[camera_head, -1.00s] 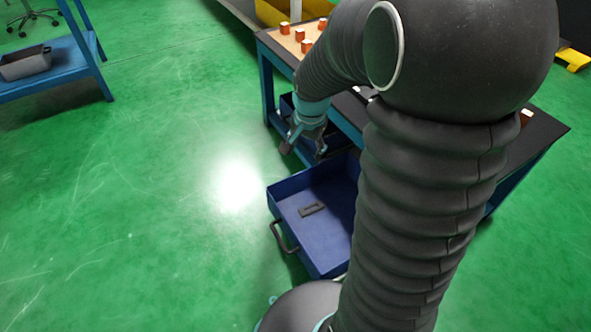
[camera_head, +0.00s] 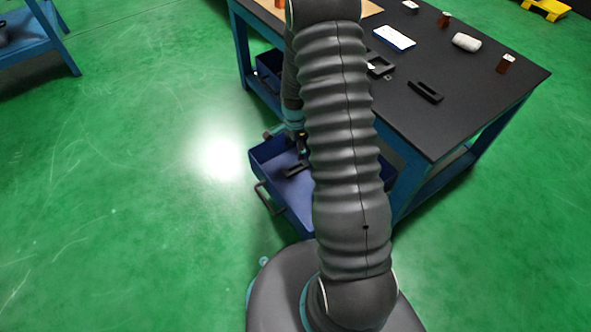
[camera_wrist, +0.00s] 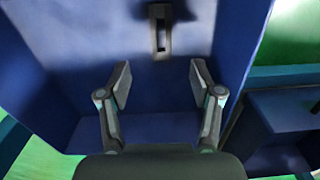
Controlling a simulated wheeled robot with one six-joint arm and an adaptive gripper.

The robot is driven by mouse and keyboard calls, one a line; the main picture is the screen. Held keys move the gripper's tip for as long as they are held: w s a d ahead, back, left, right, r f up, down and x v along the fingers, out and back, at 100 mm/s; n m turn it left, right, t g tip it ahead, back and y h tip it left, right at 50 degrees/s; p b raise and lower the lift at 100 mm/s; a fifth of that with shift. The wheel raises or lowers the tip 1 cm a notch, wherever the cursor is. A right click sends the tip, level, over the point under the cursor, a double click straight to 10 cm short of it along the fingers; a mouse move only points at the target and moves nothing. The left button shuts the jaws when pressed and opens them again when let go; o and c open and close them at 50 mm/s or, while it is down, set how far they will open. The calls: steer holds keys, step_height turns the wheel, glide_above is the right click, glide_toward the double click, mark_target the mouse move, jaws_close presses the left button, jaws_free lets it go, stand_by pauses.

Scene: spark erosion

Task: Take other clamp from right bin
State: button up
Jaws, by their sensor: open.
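The blue bin (camera_head: 284,196) is an open drawer with a front handle, low beside the table. A small dark clamp (camera_head: 296,170) with a slot lies on its floor. My gripper (camera_head: 286,136) is over the bin, partly hidden by my arm. In the wrist view my gripper (camera_wrist: 160,82) is open and empty, with its two fingers spread and pointing into the bin (camera_wrist: 92,62). The clamp (camera_wrist: 160,32) is ahead of the fingertips near the top of that view, not touching them. A shadow lies on and around it.
The dark table (camera_head: 450,120) stands right of the bin. It carries a slotted dark clamp (camera_head: 425,91), a white-and-blue box (camera_head: 394,38), a white roll (camera_head: 466,42) and small brown bottles. Another blue bin (camera_head: 268,68) is under the table. Green floor is clear on the left.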

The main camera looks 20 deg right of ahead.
mark_target(296, 166)
step_height(296, 166, down, 11)
steer(key=shift+d+r+b, duration=0.1)
steer(key=shift+d+b, duration=0.05)
steer(key=shift+b, duration=0.5)
steer(key=shift+r, duration=0.1)
jaws_close()
